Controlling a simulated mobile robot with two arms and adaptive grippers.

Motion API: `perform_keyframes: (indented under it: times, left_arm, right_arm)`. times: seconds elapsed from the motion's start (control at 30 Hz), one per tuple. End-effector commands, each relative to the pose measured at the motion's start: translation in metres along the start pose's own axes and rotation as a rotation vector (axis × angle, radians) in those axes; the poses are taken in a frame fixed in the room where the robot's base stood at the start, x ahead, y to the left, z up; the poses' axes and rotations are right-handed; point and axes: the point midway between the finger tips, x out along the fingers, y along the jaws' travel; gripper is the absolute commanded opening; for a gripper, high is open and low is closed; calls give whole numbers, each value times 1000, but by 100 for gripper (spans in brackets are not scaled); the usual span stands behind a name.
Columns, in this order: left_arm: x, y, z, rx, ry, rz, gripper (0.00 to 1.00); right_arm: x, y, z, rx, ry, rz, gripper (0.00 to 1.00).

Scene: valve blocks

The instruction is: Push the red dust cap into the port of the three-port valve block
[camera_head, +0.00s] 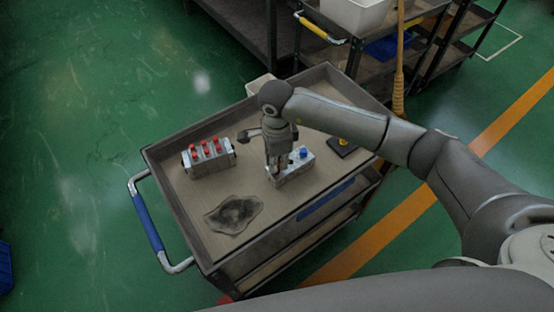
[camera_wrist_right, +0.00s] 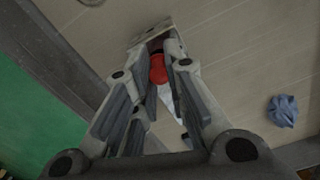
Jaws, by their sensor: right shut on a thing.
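My right gripper (camera_head: 277,170) points down over a grey metal valve block (camera_head: 294,171) on the cart top. This block bears a blue cap (camera_head: 303,153) at its right end; the gripper hides part of its top. In the right wrist view my right gripper (camera_wrist_right: 158,62) is shut on the red dust cap (camera_wrist_right: 158,70), which sits between its fingertips. The head view does not show the held cap clearly. I cannot tell whether it touches a port. A second grey block (camera_head: 209,164) with several red caps (camera_head: 206,150) stands to the left. My left gripper is not in view.
The cart top (camera_head: 180,205) has a raised rim. A dark stain or flat patch (camera_head: 234,214) lies near its front. A black and yellow item (camera_head: 342,147) is right of the block. A blue ridged thing (camera_wrist_right: 283,110) shows in the wrist view. Shelving stands behind.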

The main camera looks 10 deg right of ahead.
Motion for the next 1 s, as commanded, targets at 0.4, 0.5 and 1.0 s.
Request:
perform_keyframes:
  times: [0.4,0.5,1.0]
  left_arm:
    - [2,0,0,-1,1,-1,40]
    - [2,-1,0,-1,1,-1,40]
    - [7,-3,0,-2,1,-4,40]
  right_arm:
    - [0,0,0,0,0,0,6]
    - [0,0,0,0,0,0,6]
    - [0,0,0,-1,0,0,6]
